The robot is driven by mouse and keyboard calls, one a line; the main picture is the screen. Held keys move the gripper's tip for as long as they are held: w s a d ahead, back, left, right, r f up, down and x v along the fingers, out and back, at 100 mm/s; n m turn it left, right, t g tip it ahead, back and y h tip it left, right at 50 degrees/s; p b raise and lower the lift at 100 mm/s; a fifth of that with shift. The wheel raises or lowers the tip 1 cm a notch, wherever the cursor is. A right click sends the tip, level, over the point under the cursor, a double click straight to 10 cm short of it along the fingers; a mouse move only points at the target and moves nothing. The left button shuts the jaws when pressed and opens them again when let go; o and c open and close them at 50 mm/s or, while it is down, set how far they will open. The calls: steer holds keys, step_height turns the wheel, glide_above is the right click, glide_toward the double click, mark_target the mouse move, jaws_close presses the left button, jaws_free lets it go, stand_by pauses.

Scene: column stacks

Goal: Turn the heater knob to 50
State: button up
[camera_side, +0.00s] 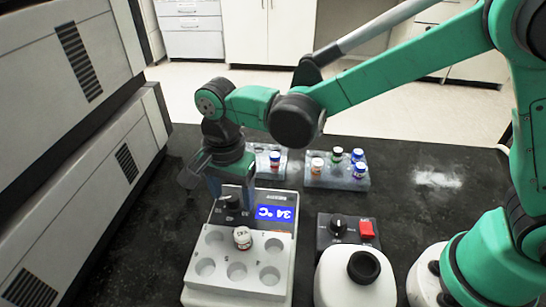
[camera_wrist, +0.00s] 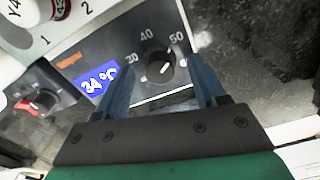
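The heater (camera_side: 190,285) is a white block with wells and a dark control panel. Its blue display (camera_side: 275,213) reads 34 °C, and it also shows in the wrist view (camera_wrist: 97,85). The black heater knob (camera_side: 231,202) sits beside the display. In the wrist view the knob (camera_wrist: 160,66) has printed marks 30, 40 and 50 around it and a white line on its face. My gripper (camera_side: 215,186) is at the panel, its fingers partly hidden in the side view. In the wrist view my gripper (camera_wrist: 162,68) is open, one blue finger on each side of the knob, with visible gaps.
A capped vial (camera_side: 242,239) stands in a heater well. To the right are a second device with a black knob (camera_side: 338,224) and red switch (camera_side: 367,229), and a white, black-topped vessel (camera_side: 335,277). Vial racks (camera_side: 320,180) stand behind. Large grey machines (camera_side: 60,160) line the left.

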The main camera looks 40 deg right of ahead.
mark_target(235, 194)
steer(key=shift+r, duration=2.8)
steer(key=shift+d+r, duration=0.1)
steer(key=shift+d, duration=0.15)
steer(key=s+d+r+n+t, duration=0.1)
steer(key=s+d+n+t, duration=0.2)
steer(key=d+n, duration=0.3)
steer(key=s+d+r+n+t, duration=0.1)
steer(key=s+d+n+t, duration=0.2)
steer(key=d+n, duration=0.3)
steer(key=d+t, duration=0.1)
steer(key=d, duration=0.4)
steer(key=shift+s+r, duration=0.15)
steer(key=shift+r, duration=0.1)
